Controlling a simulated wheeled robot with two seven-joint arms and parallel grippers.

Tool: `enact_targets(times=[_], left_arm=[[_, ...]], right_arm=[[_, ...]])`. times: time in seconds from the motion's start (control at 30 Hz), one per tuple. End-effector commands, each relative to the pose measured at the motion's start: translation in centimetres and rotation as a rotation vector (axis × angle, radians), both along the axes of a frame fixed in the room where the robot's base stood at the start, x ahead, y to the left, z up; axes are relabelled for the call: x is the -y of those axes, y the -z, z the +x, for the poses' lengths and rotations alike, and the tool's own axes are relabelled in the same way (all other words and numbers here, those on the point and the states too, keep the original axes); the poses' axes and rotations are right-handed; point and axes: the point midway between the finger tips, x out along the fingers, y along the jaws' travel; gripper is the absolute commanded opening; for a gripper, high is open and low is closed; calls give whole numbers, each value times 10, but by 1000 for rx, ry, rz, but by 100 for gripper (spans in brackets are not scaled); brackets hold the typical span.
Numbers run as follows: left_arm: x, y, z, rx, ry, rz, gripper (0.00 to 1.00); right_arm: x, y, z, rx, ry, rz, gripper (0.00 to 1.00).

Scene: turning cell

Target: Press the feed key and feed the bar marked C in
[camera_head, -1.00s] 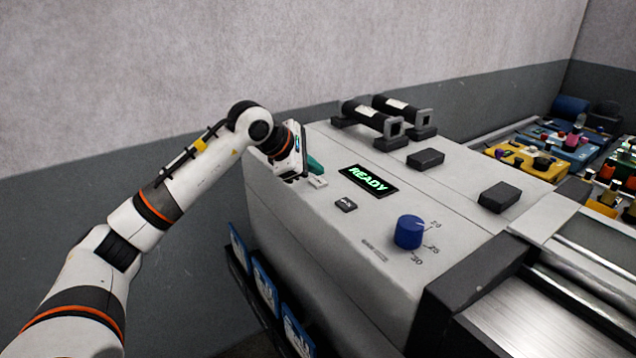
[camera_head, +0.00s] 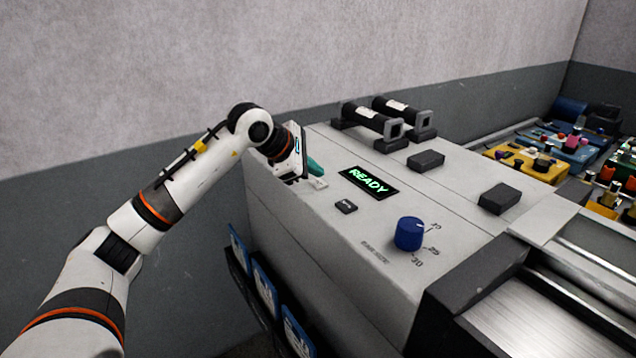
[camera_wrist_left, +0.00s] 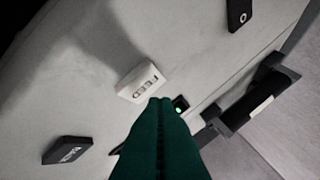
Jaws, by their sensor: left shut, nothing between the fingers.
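The white feed key (camera_head: 318,183) is on the machine's grey top. In the left wrist view the feed key (camera_wrist_left: 141,82) reads FEED, just beyond my fingertips. My left gripper (camera_head: 315,167) is shut and empty. Its green fingers (camera_wrist_left: 160,102) point close to the key's edge; I cannot tell whether they touch it. A lit display (camera_head: 369,181) reads READY. Two dark cylinders with pale labels, one in front (camera_head: 372,116) and one behind (camera_head: 397,105), rest in holders at the back; their labels are unreadable. No mark C is legible. My right gripper is not in view.
A black key (camera_head: 346,207) and a blue knob (camera_head: 408,233) with a number scale are on the machine top. Black blocks (camera_head: 426,159) stand to the right. Yellow and blue trays (camera_head: 522,163) with small parts lie at the far right. A grey wall is behind.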

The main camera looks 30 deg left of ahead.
Motion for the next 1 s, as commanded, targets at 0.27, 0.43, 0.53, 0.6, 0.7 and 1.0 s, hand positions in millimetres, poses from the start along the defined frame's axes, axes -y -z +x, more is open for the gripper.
enact_targets(times=[0.27,0.43,0.53,0.6,0.7,1.0], left_arm=[[0,0,0,0,0,0,0],[0,0,0,0,0,0,0],[0,0,0,0,0,0,0],[0,0,0,0,0,0,0],[0,3,0,0,0,0,0],[0,8,0,0,0,0,0]], right_arm=[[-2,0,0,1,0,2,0],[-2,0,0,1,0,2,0],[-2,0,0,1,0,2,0],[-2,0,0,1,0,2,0],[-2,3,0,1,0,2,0],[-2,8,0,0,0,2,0]])
